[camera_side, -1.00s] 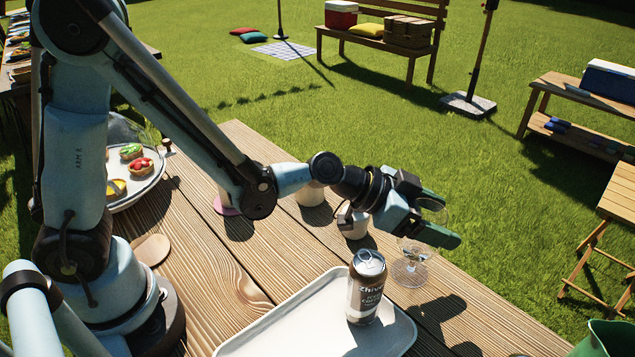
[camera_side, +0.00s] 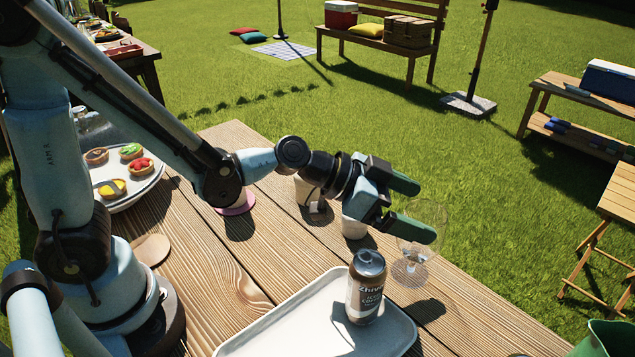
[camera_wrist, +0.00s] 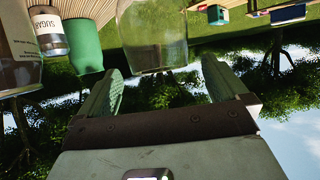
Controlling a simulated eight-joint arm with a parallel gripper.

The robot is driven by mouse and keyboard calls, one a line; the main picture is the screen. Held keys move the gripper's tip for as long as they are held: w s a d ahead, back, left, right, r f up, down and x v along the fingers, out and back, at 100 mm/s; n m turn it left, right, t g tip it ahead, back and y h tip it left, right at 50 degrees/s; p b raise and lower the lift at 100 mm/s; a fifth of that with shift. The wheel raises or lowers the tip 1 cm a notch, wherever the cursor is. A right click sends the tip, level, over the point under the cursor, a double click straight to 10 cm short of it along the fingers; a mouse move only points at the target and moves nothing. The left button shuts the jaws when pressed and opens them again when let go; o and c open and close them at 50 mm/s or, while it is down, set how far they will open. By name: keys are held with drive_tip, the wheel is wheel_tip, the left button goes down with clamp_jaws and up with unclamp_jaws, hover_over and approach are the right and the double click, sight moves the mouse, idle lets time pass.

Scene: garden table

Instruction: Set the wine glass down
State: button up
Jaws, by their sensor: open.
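The clear wine glass (camera_side: 410,268) stands upright on the wooden table (camera_side: 462,318), its foot right of a drink can. Its bowl is hard to see against the grass, partly behind my lower finger. My gripper (camera_side: 424,211) is open, with its green fingers reaching right at the height of the bowl. In the wrist view the glass (camera_wrist: 152,38) appears just past the fingertips of my gripper (camera_wrist: 161,68), with neither finger closed on it. How far the fingertips overlap the bowl is unclear.
The brown can (camera_side: 366,290) stands on a white tray (camera_side: 275,335) close left of the glass. A plate of tarts (camera_side: 150,180) is at the left. The table's right edge is near the glass.

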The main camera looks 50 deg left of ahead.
drive_tip(key=s+a+n+g+y, duration=0.1)
drive_tip(key=s+a+n+y, duration=0.3)
drive_tip(key=a, duration=0.5)
drive_tip(key=s+a+r+n+g+y, duration=0.1)
drive_tip(key=s+a+n+y, duration=0.3)
drive_tip(key=s+a, duration=0.3)
drive_tip(key=a, duration=0.3)
drive_tip(key=shift+n+y, duration=0.3)
drive_tip(key=shift+y, duration=0.1)
